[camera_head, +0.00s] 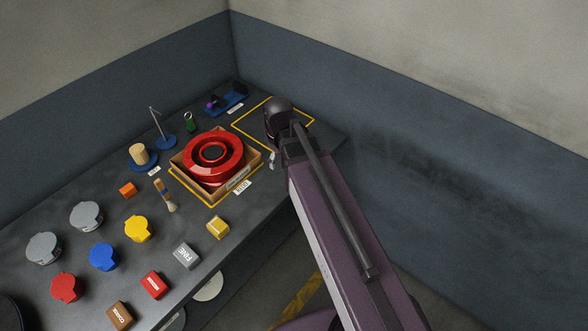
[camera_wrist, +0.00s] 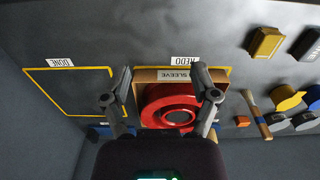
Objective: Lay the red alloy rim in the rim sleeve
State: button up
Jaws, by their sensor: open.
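The red alloy rim (camera_head: 213,155) sits inside the open cardboard rim sleeve (camera_head: 188,181), looking roughly flat, with its upper part standing above the walls. The rim also shows in the wrist view (camera_wrist: 170,108), beneath and between my fingers. The sleeve's labelled front wall shows there too (camera_wrist: 160,75). My gripper (camera_wrist: 161,72) is open, its two fingers spread, with nothing held between them. Whether a finger touches the rim or sleeve I cannot tell. In the head view my arm's end is to the right of the sleeve, and most of the gripper is hidden.
The sleeve stands in a yellow outline labelled REDO (camera_wrist: 185,60). An empty outline labelled DONE (camera_wrist: 68,90) lies beside it. A brush (camera_head: 165,195), an orange block (camera_head: 128,190), a yellow box (camera_head: 217,228), coloured tubs and a blue stand (camera_head: 165,142) crowd the other side.

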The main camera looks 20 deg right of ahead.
jog(key=s+d+m, duration=0.3)
jog(key=s+m, duration=0.2)
jog(key=m, duration=0.2)
jog(key=shift+s, duration=0.25)
jog(key=shift+c, duration=1.4)
jog(key=shift+a, duration=0.1)
